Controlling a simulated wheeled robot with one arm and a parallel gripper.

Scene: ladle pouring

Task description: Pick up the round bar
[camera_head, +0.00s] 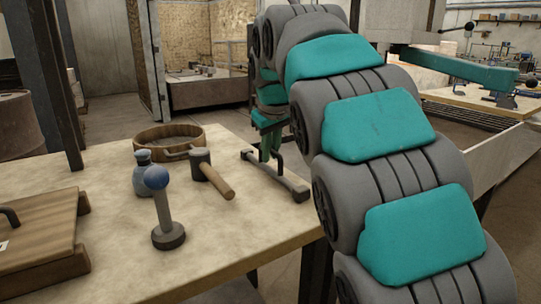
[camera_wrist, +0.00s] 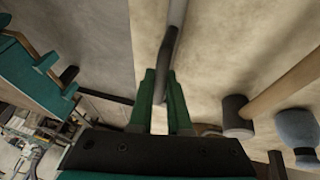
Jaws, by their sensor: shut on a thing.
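In the wrist view, the green fingers of my gripper (camera_wrist: 162,105) are shut on a dark grey part of the round bar (camera_wrist: 168,48), which runs up the picture to a lighter grey length. The bar's lower part is hidden by the gripper. I cannot tell whether it touches the table.
A mallet (camera_head: 209,173), a wooden ring (camera_head: 170,137), a blue-grey bottle (camera_head: 146,175) and a blue-knobbed stamp (camera_head: 163,210) stand left of the bar on the table (camera_head: 225,255). A wooden box lid (camera_head: 40,232) with a handle lies at the far left. The table's front middle is clear.

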